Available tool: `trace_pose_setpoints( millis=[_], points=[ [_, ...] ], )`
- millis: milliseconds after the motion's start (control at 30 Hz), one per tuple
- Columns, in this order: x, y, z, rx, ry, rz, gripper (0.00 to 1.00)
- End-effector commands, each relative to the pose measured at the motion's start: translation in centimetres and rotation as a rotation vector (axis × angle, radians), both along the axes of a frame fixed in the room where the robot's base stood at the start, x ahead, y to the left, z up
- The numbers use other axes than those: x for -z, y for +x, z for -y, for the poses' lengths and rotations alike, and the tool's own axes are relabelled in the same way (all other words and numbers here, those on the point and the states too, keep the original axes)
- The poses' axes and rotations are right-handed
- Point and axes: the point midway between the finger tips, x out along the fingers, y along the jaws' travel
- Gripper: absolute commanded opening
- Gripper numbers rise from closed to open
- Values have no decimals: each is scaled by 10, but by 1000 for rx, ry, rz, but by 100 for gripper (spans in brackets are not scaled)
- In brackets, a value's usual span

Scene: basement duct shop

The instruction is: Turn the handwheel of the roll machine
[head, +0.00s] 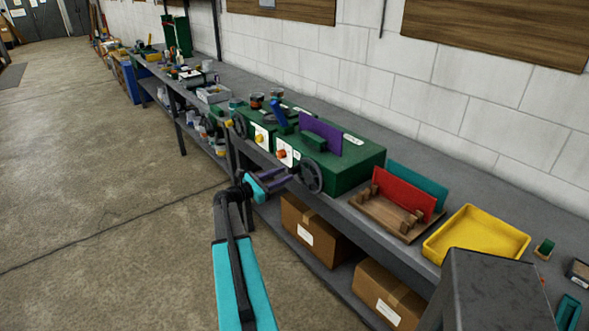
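A green machine (345,172) stands on the long grey bench, with a purple sheet (320,134) upright in its top. A dark handwheel (311,177) is on its front, at the bench's front edge. A second green machine (262,138) stands just beyond it, with another dark handwheel (240,127). I cannot read which one is the roll machine. My gripper (291,176), with purple fingers, is in front of the bench, just left of the nearer handwheel in the picture. Its fingers are apart with nothing seen between them. I cannot tell whether they touch the wheel.
A wooden rack (384,219) with red and teal sheets and a yellow tray (477,235) are on the bench to the right. Cardboard boxes (313,228) sit on the lower shelf. The concrete floor (90,180) on the left is clear.

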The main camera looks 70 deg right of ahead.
Motion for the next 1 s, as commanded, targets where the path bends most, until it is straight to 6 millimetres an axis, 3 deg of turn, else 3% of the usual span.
trace_pose_setpoints(
  millis=[400, 867, 1000],
  points=[
    [-1, -29, 46, 1, 0, 0, 34],
    [0, -35, 54, 0, 0, 0, 34],
    [0, -35, 53, 1, 0, 0, 14]
  ],
)
